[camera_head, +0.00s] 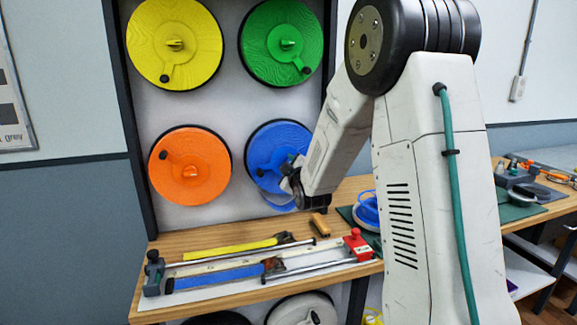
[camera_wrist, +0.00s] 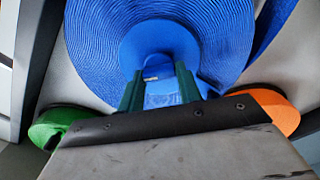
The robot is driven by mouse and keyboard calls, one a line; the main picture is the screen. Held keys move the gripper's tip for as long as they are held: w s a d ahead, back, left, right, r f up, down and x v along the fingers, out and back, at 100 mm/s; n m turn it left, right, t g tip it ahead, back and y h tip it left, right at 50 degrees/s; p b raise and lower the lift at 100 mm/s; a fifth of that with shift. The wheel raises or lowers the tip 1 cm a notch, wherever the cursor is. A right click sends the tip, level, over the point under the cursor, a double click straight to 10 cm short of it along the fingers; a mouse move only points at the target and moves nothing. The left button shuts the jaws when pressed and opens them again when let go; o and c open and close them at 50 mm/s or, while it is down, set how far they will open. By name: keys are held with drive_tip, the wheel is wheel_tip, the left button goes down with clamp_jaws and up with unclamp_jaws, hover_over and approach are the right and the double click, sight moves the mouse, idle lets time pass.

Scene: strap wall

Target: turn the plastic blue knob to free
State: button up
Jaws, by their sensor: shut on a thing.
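The blue disc (camera_head: 268,148) is mounted on the lower right of the white panel, with a small black grip (camera_head: 261,172) near its lower left. In the wrist view its ridged blue face (camera_wrist: 225,40) fills the upper part, with a smooth round hub in the middle. My gripper (camera_head: 291,172) is at the disc's centre and covers it in the head view. In the wrist view the dark green fingers of my gripper (camera_wrist: 160,78) are shut on the blue knob (camera_wrist: 159,92) at the hub. The knob's marking and exact angle are too small to read.
Yellow (camera_head: 205,40), green (camera_head: 262,45) and orange (camera_head: 210,150) discs share the panel. Below, a wooden bench (camera_head: 215,238) holds yellow and blue straps on rails, a red-topped block (camera_head: 357,245) and a blue reel (camera_head: 367,212). My arm hides the panel's right side.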

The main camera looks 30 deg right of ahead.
drive_tip(key=n, duration=0.6)
drive_tip(key=shift+a+f+n, duration=0.1)
drive_tip(key=shift+n, duration=0.2)
idle(0.4)
drive_tip(key=o, duration=1)
drive_tip(key=shift+s, duration=0.15)
drive_tip(key=v, duration=0.7)
drive_tip(key=shift+s+a, duration=0.1)
drive_tip(key=shift+s, duration=0.15)
